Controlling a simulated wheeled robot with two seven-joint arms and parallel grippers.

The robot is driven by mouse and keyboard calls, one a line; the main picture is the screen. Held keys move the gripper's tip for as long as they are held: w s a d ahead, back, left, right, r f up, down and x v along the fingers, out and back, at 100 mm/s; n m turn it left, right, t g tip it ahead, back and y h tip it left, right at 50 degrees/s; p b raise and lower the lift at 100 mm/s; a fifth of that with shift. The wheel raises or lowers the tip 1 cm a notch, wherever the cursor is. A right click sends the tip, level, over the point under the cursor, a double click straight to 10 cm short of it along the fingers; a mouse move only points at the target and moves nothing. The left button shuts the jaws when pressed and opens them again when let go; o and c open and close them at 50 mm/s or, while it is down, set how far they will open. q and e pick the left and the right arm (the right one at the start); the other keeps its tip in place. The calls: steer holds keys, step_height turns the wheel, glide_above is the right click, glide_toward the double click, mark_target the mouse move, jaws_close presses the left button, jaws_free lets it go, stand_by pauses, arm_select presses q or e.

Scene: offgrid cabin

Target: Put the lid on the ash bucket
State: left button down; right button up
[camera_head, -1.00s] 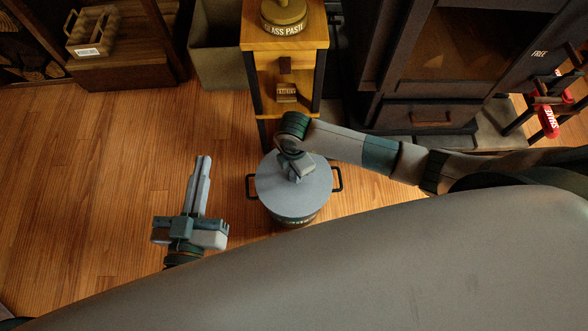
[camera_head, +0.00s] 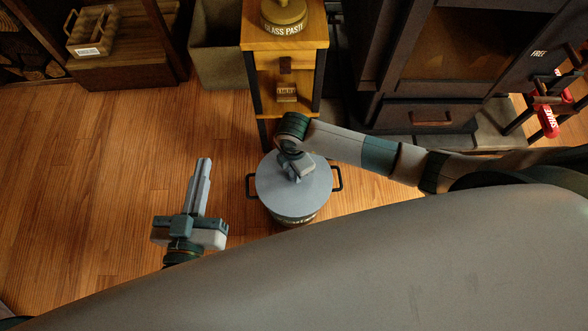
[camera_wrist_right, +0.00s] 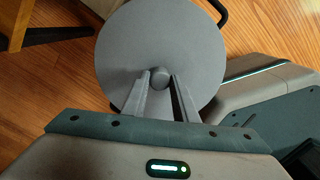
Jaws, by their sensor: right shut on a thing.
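The grey round lid (camera_head: 290,200) lies over the top of the ash bucket (camera_head: 296,222) in the head view. It covers the opening; whether it is fully seated I cannot tell. The bucket's dark side handles stick out left and right. My right gripper (camera_head: 296,172) is above the lid, shut on its central knob. The right wrist view shows the fingers (camera_wrist_right: 160,88) on either side of the knob (camera_wrist_right: 159,76), with the lid (camera_wrist_right: 195,45) beneath. My left gripper (camera_head: 204,162) is to the left of the bucket, empty, its fingers close together.
A wooden stand (camera_head: 257,42) with a glass paste tin (camera_head: 284,14) is behind the bucket. A dark stove (camera_head: 432,112) stands at the right back. A grey-green bin (camera_head: 217,62) and a wooden chest (camera_head: 125,55) are at the back left. The floor at left is clear.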

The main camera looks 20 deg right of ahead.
stand_by(0.5)
steer(key=o, duration=1.8)
steer(key=shift+f, duration=0.1)
